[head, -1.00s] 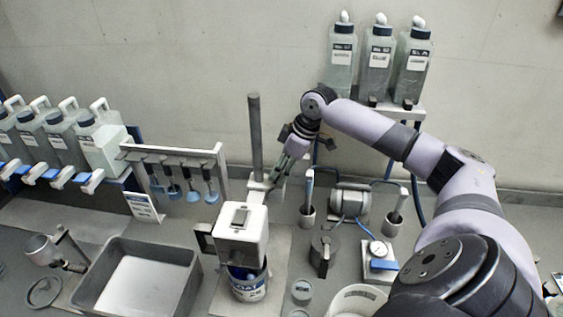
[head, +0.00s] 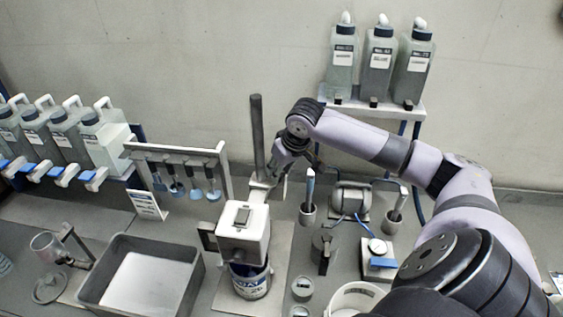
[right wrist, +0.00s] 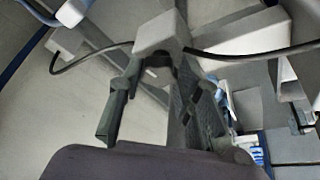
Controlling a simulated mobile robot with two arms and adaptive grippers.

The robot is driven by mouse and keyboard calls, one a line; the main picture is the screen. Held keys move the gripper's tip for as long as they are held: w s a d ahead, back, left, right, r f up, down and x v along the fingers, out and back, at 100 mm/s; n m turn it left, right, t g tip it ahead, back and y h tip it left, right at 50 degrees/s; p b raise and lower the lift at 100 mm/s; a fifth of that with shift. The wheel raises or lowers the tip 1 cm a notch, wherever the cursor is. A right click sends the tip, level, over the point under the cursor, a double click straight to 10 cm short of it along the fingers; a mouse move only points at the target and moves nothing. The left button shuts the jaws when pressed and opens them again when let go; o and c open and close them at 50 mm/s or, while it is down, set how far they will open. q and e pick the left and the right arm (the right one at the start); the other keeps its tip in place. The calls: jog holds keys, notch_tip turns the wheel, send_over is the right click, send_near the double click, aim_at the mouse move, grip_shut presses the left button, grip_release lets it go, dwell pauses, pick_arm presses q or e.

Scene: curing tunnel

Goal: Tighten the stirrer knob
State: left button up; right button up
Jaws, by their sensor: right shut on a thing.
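The stirrer is a white motor box (head: 243,237) on an arm from a dark upright post (head: 257,135). A pale clamp joins that arm to the post; a white block (right wrist: 160,32) shows beyond the fingertips in the right wrist view. My right gripper (head: 270,183) is at this clamp, just right of the post. It is shut on the stirrer knob, which the fingers mostly hide. In the right wrist view, the fingers of my right gripper (right wrist: 160,68) reach up to the white block. My left gripper is not in view.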

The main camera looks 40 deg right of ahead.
dwell(0.3)
jog(key=o, duration=1.1)
jog(key=shift+o, duration=0.2)
jog(key=v, duration=1.2)
jog(key=shift+w+a, duration=0.1)
